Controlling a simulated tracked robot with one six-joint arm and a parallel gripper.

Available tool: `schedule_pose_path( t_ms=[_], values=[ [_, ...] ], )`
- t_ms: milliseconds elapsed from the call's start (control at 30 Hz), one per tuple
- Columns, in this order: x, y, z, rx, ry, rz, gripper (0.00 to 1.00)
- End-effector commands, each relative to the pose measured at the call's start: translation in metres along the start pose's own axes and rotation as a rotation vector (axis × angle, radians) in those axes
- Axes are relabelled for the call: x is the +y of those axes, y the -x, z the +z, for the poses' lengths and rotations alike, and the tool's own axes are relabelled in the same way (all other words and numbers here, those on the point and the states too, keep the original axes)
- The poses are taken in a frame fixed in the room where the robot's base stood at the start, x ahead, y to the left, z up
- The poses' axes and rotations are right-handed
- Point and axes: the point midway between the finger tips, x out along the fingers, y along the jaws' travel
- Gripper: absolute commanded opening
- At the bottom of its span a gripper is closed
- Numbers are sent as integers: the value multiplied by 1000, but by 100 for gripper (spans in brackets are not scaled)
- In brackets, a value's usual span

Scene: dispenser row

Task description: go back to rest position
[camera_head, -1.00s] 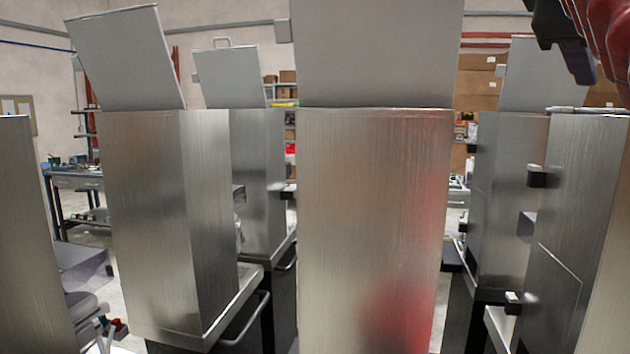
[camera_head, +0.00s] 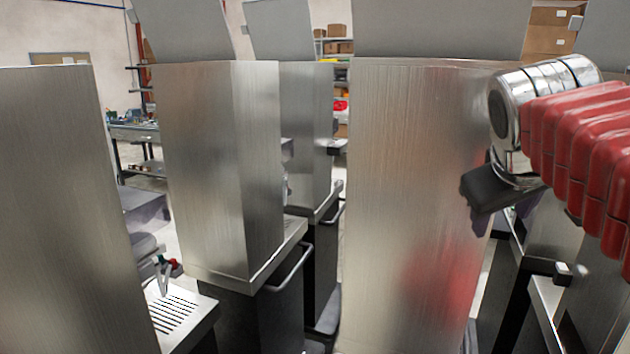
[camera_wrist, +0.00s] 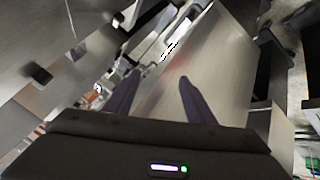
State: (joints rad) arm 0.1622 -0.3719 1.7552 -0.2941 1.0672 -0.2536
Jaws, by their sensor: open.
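My gripper (camera_wrist: 157,80) shows in the wrist view with its two dark purple fingers apart and nothing between them. In the head view my arm comes in from the right, red and chrome. The dark gripper body (camera_head: 490,187) is in front of the right edge of the large steel dispenser (camera_head: 415,215). The fingers are mostly hidden in the head view. I cannot tell how far the gripper is from the steel. The wrist view shows a broad steel face (camera_wrist: 212,62) beyond the fingers.
More steel dispensers stand at the left (camera_head: 55,210), centre left (camera_head: 215,170) and behind (camera_head: 305,130). A slotted drip tray (camera_head: 175,315) with a small tap (camera_head: 162,270) is low at left. A handle bar (camera_head: 292,268) juts out. Bare floor shows narrowly between the units.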

Motion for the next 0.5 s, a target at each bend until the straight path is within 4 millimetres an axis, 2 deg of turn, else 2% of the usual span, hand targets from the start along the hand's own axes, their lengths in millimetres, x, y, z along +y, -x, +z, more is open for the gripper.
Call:
schedule_pose_path(
  t_ms=[33, 200, 500],
  values=[
    [-16, -8, 12, -7, -25, -30, 50],
    [-70, -30, 51, -33, -122, -128, 50],
    [-159, -57, 134, -106, -252, -275, 50]
  ],
)
